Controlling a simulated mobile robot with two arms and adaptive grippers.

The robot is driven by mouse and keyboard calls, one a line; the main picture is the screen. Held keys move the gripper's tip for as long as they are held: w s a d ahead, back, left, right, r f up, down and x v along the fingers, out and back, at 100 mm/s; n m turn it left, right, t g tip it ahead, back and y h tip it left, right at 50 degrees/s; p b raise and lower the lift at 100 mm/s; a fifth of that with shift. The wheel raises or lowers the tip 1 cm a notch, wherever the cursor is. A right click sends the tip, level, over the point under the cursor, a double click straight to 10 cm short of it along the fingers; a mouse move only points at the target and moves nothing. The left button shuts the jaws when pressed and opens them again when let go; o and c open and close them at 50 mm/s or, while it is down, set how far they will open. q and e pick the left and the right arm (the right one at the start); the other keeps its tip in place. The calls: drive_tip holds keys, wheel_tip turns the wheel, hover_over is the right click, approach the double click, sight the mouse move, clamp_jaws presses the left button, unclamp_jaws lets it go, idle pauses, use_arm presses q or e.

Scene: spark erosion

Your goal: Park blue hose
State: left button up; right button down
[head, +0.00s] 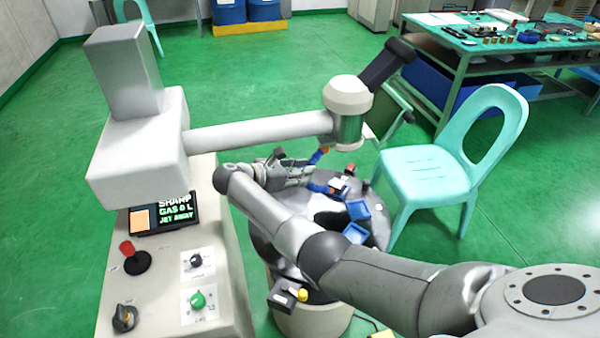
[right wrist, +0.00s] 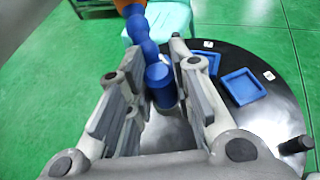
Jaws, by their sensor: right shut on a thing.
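The blue hose (right wrist: 162,88) is a segmented blue tube with an orange nozzle, on the round dark table. In the right wrist view it rises between my right gripper's fingers (right wrist: 156,62) and leans up and left. In the head view its blue part (head: 316,158) and orange tip show just beyond my right gripper (head: 312,172). That gripper is shut on the hose; the exact contact is partly hidden. My left gripper is not in view.
The round table (right wrist: 285,112) carries small blue trays (right wrist: 244,86). A machine arm (head: 260,131) spans above my right gripper. A control panel with a screen (head: 160,216) stands left. A pale green chair (head: 430,163) stands close on the right.

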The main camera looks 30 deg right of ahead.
drive_tip(key=shift+s+d+f, duration=0.1)
drive_tip(key=shift+s+d, duration=0.1)
drive_tip(key=c, duration=1.6)
unclamp_jaws()
drive_tip(key=o, duration=0.3)
drive_tip(key=shift+d, duration=0.1)
drive_tip(key=shift+a+r, duration=0.2)
drive_tip(key=shift+a, duration=0.25)
drive_tip(key=v, duration=1.1)
